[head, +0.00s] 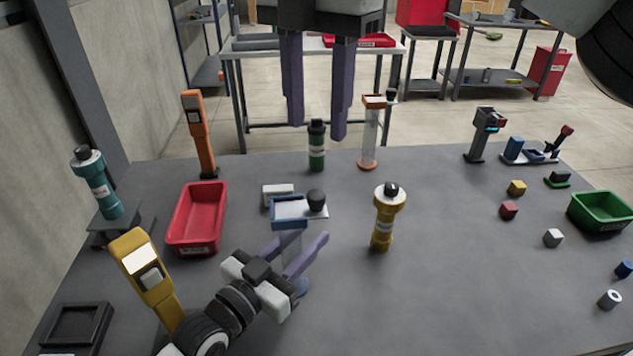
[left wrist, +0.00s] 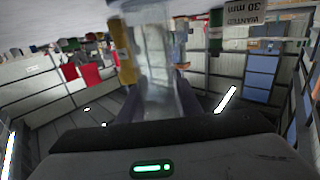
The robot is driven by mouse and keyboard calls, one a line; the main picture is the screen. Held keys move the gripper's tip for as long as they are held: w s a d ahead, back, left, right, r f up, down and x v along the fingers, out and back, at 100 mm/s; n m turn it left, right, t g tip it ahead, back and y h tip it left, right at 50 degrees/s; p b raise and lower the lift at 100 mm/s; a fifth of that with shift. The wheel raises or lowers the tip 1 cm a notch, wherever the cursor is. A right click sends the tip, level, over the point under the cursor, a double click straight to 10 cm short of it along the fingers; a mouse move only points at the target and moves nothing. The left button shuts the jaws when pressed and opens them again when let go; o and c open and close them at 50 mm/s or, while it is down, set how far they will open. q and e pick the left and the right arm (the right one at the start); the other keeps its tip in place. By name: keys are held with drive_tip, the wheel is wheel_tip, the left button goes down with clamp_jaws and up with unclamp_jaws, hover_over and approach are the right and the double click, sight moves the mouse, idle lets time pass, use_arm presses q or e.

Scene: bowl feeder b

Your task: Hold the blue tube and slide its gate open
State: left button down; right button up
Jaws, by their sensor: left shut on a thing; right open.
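The blue tube has a blue square collar (head: 289,211) and a clear body that reaches down to a blue foot (head: 301,287). A pale gate plate with a black knob (head: 316,199) sticks out to the right of the collar. My left gripper (head: 303,246) is shut on the clear body below the collar. In the left wrist view the clear tube (left wrist: 157,55) stands between the fingers. My right gripper (head: 315,130) is open and empty, pointing down above the back edge of the table, well away from the knob.
A yellow tube (head: 383,225) with a dark knob stands to the right. A green tube (head: 317,157) and an orange-topped tube (head: 370,135) stand behind. A red bin (head: 222,217) and yellow device (head: 146,270) are at left. The front middle table is clear.

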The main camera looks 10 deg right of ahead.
sight(317, 193)
drive_tip(key=shift+m, duration=0.3)
wheel_tip(317, 193, down, 12)
idle(0.3)
